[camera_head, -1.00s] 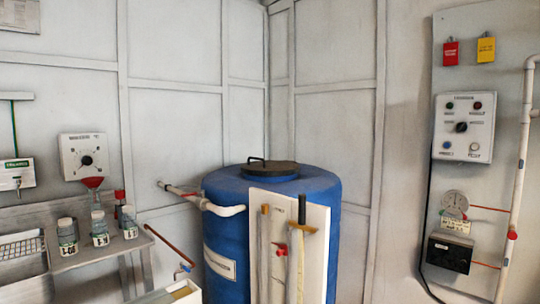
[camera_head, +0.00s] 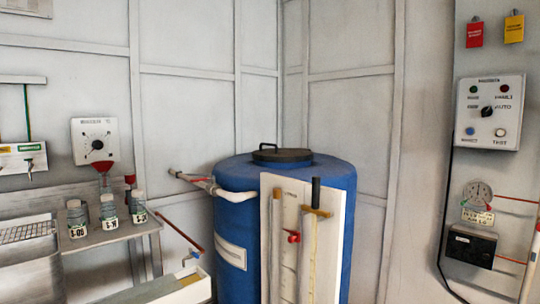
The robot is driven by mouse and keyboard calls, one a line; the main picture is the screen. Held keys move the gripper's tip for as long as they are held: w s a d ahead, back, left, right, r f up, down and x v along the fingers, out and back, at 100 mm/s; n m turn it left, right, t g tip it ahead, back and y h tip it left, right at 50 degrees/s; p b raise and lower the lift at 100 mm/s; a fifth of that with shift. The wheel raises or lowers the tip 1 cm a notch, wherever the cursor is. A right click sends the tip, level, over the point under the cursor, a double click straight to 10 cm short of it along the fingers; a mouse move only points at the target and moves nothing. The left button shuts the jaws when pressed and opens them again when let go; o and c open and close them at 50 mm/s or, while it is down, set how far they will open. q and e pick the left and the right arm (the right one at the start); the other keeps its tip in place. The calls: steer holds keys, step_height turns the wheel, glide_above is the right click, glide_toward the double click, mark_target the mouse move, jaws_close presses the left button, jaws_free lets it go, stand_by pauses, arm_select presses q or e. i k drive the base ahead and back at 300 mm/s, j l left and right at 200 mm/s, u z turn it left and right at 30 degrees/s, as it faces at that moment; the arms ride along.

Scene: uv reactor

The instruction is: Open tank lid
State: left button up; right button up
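The tank (camera_head: 235,222) is a large blue drum in the middle of the head view. The lid looks shut. Neither of my grippers shows in this view.
A white panel with pipes and a red valve (camera_head: 293,237) stands in front of the tank. A white pipe (camera_head: 205,185) meets its left side. A shelf (camera_head: 112,237) with several labelled bottles stands left. A control box (camera_head: 491,112) hangs on the right wall.

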mark_target(276, 154)
steer(key=i+l+u, duration=0.25)
steer(key=i+l, duration=0.2)
steer(key=i, duration=0.15)
steer(key=i+l+u, duration=0.25)
steer(key=i+l, duration=0.25)
